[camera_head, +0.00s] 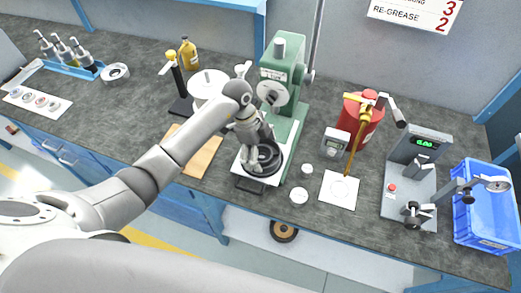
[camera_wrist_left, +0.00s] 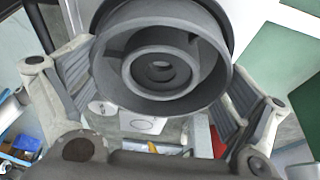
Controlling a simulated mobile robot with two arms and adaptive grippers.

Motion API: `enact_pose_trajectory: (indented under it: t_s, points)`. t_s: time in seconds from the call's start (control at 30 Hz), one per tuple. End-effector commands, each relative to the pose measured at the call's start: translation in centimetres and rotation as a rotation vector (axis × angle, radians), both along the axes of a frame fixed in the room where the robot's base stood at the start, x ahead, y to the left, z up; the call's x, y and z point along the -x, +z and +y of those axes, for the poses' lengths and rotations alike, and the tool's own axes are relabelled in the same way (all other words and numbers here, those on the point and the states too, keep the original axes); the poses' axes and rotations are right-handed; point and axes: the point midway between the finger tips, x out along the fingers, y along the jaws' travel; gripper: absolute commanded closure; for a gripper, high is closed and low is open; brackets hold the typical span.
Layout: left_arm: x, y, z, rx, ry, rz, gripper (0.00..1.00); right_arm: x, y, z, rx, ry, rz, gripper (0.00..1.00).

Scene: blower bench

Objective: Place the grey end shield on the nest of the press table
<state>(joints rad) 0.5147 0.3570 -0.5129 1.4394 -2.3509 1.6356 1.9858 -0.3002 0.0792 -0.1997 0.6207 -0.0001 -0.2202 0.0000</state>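The grey end shield (camera_wrist_left: 158,55) is a round dark grey cup with a central hub and bore. In the left wrist view it sits between the ribbed finger pads of my left gripper (camera_wrist_left: 160,92), which appear to press on its sides. In the head view my left gripper (camera_head: 254,143) points down over the press table, beside the green press (camera_head: 287,75). The dark round nest (camera_head: 264,168) is under the gripper and partly hidden. I cannot tell whether the shield touches the nest. My right gripper is not in view.
The press ram and handwheel (camera_head: 272,94) are close behind my left gripper. A wooden board (camera_head: 200,155) lies to the left. White caps (camera_head: 299,195), a white sheet (camera_head: 339,190), a red canister (camera_head: 360,118), a scale (camera_head: 408,185) and a blue crate (camera_head: 486,225) are to the right.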

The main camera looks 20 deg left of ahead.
Motion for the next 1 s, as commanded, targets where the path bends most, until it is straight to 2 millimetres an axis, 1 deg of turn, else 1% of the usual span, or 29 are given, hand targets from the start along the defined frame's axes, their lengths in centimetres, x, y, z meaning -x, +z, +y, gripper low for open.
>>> enact_pose_trajectory:
  t_s: [0.33, 0.47, 0.57, 0.8, 0.9, 1.0]
  points:
    - [0.0, 0.1, 0.0, 0.0, 0.0, 0.001, 0.0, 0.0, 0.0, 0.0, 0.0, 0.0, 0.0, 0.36]
    - [0.0, 0.7, 0.2, 0.0, 0.0, -0.001, 0.0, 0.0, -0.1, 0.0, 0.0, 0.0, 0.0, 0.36]
    - [-0.1, 2.2, 0.7, -0.001, 0.0, -0.003, 0.0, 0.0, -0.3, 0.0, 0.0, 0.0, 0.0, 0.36]
    - [-0.2, 7.2, 2.0, -0.001, -0.001, -0.004, 0.0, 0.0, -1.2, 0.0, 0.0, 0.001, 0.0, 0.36]
    - [-0.2, 9.0, 2.5, -0.002, 0.0, -0.003, 0.0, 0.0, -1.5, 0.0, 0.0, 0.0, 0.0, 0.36]
    - [-0.2, 10.4, 2.9, 0.0, 0.001, -0.002, 0.0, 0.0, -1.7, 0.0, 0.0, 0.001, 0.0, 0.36]
